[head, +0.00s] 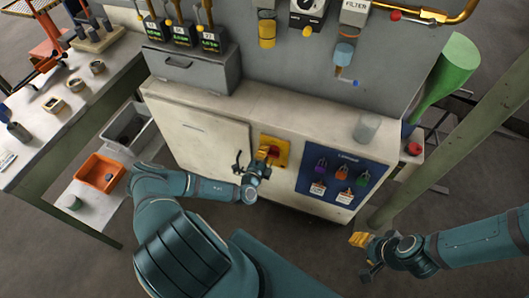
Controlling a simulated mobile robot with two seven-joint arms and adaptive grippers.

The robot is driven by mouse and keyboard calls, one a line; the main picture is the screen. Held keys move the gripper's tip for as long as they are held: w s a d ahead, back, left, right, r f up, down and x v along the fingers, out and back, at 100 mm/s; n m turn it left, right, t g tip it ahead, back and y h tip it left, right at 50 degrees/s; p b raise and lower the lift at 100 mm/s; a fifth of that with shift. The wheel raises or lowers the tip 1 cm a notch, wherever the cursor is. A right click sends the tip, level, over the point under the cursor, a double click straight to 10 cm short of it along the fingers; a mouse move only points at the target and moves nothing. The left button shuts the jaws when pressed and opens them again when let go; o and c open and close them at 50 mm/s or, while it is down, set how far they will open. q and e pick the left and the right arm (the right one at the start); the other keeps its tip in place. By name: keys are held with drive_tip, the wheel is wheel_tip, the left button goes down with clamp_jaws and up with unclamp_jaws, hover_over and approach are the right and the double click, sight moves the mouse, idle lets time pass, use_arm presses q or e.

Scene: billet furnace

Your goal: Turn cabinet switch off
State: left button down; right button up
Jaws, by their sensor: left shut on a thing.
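The cabinet switch (284,151) is a yellow plate on the front of the white cabinet (205,128), right of its door. My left gripper (264,155) is at the switch and shut on its handle, which the fingers mostly hide. I cannot make out which way the handle is turned. My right gripper (362,250) is low in front of the cabinet, right of the switch and away from it. Its yellow fingertip shows, but its opening is unclear.
A blue lockout panel (336,185) with coloured padlocks and tags is right of the switch. A glass (367,128) stands on the cabinet ledge. A workbench (95,95) with grey and orange bins (101,158) is at left. A green post (440,150) stands at right.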

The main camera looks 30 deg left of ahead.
idle(0.3)
use_arm(q)
drive_tip(key=c, duration=0.9)
unclamp_jaws()
drive_tip(key=v, duration=1.2)
